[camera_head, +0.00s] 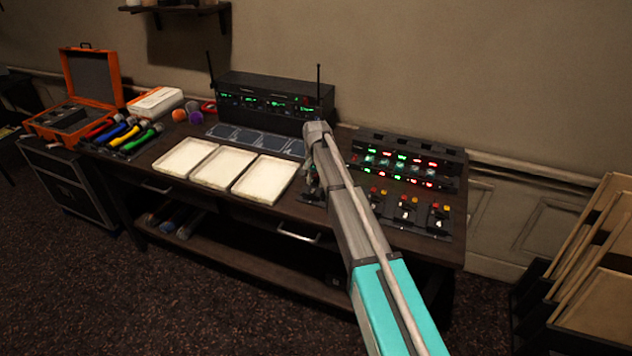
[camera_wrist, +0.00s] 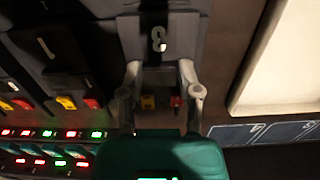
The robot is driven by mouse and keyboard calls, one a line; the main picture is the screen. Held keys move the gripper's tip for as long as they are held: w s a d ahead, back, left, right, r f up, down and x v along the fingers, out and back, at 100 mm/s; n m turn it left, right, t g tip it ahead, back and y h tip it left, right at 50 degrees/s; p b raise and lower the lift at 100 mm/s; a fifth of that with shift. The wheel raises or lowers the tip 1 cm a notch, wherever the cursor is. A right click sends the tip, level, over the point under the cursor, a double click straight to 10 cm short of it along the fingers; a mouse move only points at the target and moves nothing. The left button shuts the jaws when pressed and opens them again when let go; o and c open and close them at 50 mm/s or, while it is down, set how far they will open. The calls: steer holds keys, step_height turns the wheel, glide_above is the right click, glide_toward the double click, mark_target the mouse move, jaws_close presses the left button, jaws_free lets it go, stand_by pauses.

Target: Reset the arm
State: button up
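My arm reaches over the desk (camera_head: 232,217) in the head view, and its end hides most of my gripper. In the wrist view my gripper (camera_wrist: 160,70) shows two grey fingers spread apart, with nothing held between them. They are over a dark unit (camera_wrist: 160,30) with a pale numeral, and its yellow and red buttons show between the fingers. I cannot tell whether the fingers touch this unit. In the head view that unit is largely hidden behind my arm.
White trays (camera_head: 228,166) lie left of my arm. A black rack with antennas (camera_head: 270,100) stands behind. Panels with lit buttons (camera_head: 405,162) and several switch units (camera_head: 408,208) sit to the right. Coloured microphones (camera_head: 125,133) and an orange case (camera_head: 72,112) are at far left.

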steer(key=o, duration=0.4)
steer(key=shift+o, duration=0.2)
